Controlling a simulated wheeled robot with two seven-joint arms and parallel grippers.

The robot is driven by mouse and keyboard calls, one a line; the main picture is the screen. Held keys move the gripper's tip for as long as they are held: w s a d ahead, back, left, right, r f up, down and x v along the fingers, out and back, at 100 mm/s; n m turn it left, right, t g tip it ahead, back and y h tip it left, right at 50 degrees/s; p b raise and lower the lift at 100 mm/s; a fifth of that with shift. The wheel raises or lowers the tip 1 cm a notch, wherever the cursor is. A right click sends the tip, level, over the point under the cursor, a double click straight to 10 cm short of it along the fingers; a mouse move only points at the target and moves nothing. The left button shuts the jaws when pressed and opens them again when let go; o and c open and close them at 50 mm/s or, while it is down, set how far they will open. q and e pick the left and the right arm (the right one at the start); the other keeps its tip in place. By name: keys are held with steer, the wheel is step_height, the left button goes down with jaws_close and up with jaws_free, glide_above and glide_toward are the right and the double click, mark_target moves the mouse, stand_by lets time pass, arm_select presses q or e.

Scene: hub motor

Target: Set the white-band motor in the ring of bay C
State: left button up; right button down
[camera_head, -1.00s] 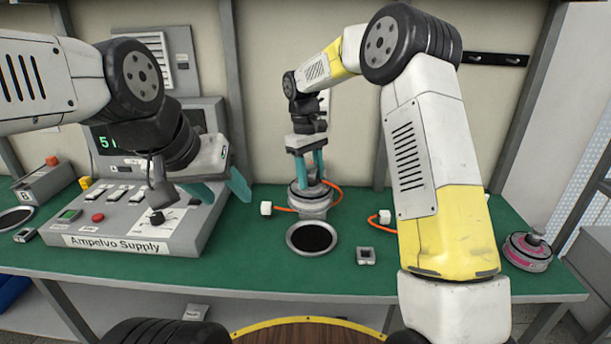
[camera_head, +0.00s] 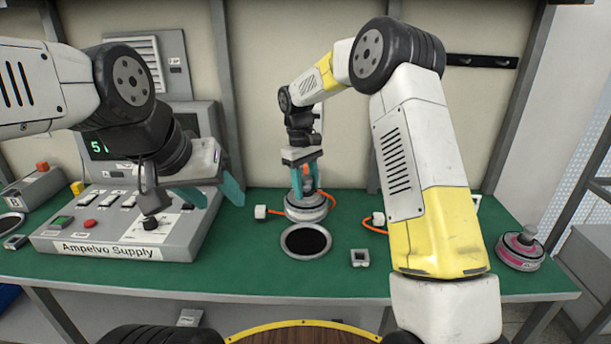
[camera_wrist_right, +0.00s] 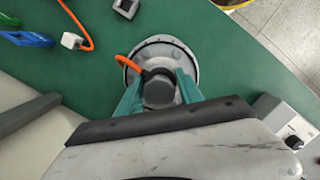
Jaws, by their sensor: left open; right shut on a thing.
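The white-band motor (camera_head: 305,209), a pale grey disc with an upright hub, is behind the middle ring in the head view. It appears to stand on the green bench. My right gripper (camera_head: 306,187) points down and is shut on its hub; the right wrist view shows the disc (camera_wrist_right: 183,57) between the teal fingers. An orange cable (camera_wrist_right: 79,22) lies near it. The ring (camera_head: 306,241), a grey rim around a dark centre, is empty. No bay letter is readable beside it. My left gripper (camera_head: 209,195) is open and empty above the supply console.
The Ampelvo Supply console (camera_head: 108,250) stands at left, under my left gripper. A small grey square block (camera_head: 360,258) lies right of the ring. A pink-banded motor (camera_head: 520,251) sits at the bench's right end. A white plug (camera_head: 260,212) lies left of the held motor.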

steer(key=shift+f, duration=4)
steer(key=shift+f, duration=0.2)
steer(key=shift+f, duration=0.55)
steer(key=shift+f, duration=0.2)
steer(key=shift+f, duration=0.3)
steer(key=shift+f, duration=0.7)
steer(key=c, duration=0.9)
jaws_free()
steer(key=shift+o, duration=1.1)
